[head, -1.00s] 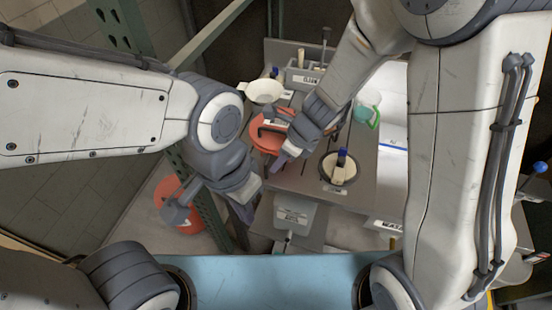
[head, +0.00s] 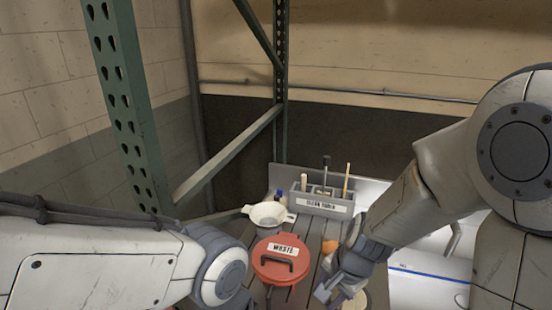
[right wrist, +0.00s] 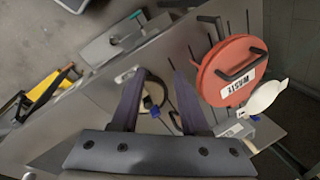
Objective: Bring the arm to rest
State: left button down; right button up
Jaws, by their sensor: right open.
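My right gripper (head: 335,288) is low in the middle of the head view, over the slatted table. In the right wrist view its two dark fingers (right wrist: 158,88) are spread apart with nothing held between them. My left arm (head: 110,265) reaches in from the left of the head view. Its gripper is below the picture edge.
A red lidded WASTE container (head: 281,268) stands left of my right gripper. A white bowl (head: 268,215) and a grey tool caddy (head: 322,207) are behind it. A green rack post (head: 128,100) rises at the left. A yellow-and-black object (right wrist: 45,95) shows in the right wrist view.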

jog(key=s+d+r+n+h, duration=0.2)
jog(key=s+d+n, duration=0.1)
jog(key=d+n, duration=0.65)
jog(key=s+a+r+n+g, duration=0.1)
jog(key=s+a+r+n, duration=0.2)
jog(key=s+a, duration=0.3)
jog(key=s+a+r+n+g, duration=0.1)
jog(key=s+a+r+n, duration=0.1)
jog(key=s+a+n, duration=0.3)
jog(key=s+a, duration=0.2)
jog(key=a, duration=0.2)
jog(key=shift+s+a+r+y, duration=0.3)
jog(key=shift+a+r+y, duration=0.05)
jog(key=shift+r+y, duration=0.05)
